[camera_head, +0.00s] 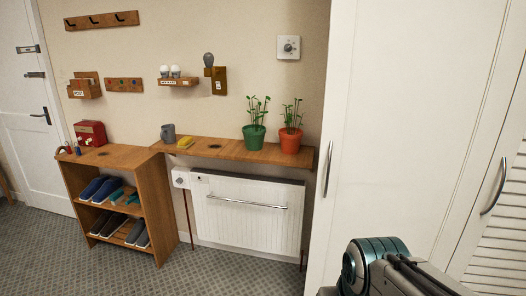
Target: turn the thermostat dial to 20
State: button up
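A thermostat (281,39), a white square plate with a round grey dial (288,47), is on the beige wall above the shelf, above and between the two potted plants. Its markings are too small to read, so I cannot tell the setting. Part of my arm, grey with a teal joint, shows at the bottom right, well below and right of the thermostat. My gripper itself is not in view.
A wooden shelf (225,152) runs below the thermostat, with a green pot (254,137), a red-orange pot (290,142), a grey mug (168,133) and a yellow sponge (185,142). A white radiator (248,220) is underneath. A tall white cabinet (400,120) stands right.

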aim_at(288, 47)
jog(key=u, duration=0.65)
jog(key=i, duration=3.1)
jog(key=z, duration=2.8)
